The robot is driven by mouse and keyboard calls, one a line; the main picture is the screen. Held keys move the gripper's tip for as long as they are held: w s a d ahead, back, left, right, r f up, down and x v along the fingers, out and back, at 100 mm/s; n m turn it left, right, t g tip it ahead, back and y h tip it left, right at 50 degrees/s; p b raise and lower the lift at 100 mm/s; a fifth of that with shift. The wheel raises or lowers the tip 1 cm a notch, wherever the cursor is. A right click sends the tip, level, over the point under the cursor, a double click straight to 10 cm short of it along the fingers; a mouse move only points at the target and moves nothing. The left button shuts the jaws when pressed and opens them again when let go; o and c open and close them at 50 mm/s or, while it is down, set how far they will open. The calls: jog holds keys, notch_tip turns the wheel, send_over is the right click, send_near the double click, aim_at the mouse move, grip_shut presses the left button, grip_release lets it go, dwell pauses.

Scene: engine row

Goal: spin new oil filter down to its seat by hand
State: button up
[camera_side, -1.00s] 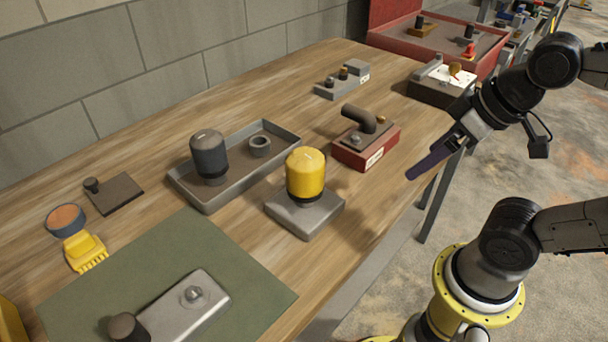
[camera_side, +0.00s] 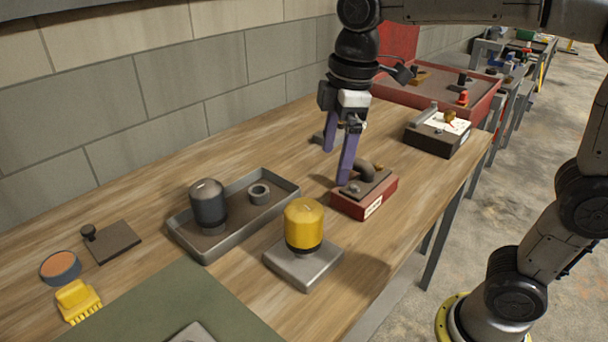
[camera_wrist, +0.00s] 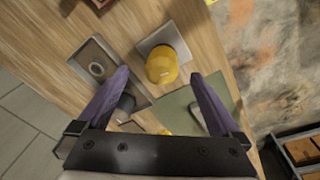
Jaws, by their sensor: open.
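The yellow oil filter (camera_side: 304,224) stands upright on a square grey metal base (camera_side: 302,265) near the table's front edge. I cannot tell how tightly it sits on the base. A dark grey filter (camera_side: 208,205) stands in the shallow grey tray (camera_side: 185,246) to its left. My gripper (camera_side: 338,166) is open and empty, fingers pointing down, beside the red block with the bent pipe, apart from the yellow filter. In the wrist view, the yellow filter (camera_wrist: 162,66) appears between the fingertips of my gripper (camera_wrist: 160,75), farther off.
The red block (camera_side: 365,198) with its dark bent pipe stands right of the yellow filter. A grey ring (camera_side: 259,193) lies in the tray. A yellow brush (camera_side: 78,300), a round tin (camera_side: 60,268) and a green mat (camera_side: 170,310) are at the left. Bare wood surrounds the base.

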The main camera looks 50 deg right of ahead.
aim_at(304, 235)
jog(key=shift+n+g, duration=0.4)
jog(key=shift+g, duration=0.2)
jog(key=w+a+f, duration=0.3)
jog(key=shift+w+a+f, duration=0.25)
jog(key=shift+w+f, duration=0.05)
jog(key=shift+f, duration=0.1)
jog(key=shift+a+f, duration=0.1)
jog(key=shift+f, duration=0.2)
notch_tip(304, 235, down, 14)
jog(key=shift+r, duration=0.2)
jog(key=c, duration=1.5)
jog(key=m, duration=0.3)
jog(key=shift+m, duration=0.4)
jog(key=m, duration=0.4)
jog(key=shift+m, duration=0.4)
jog(key=m, duration=0.3)
jog(key=shift+m, duration=0.3)
jog(key=m, duration=0.4)
jog(key=shift+m, duration=0.4)
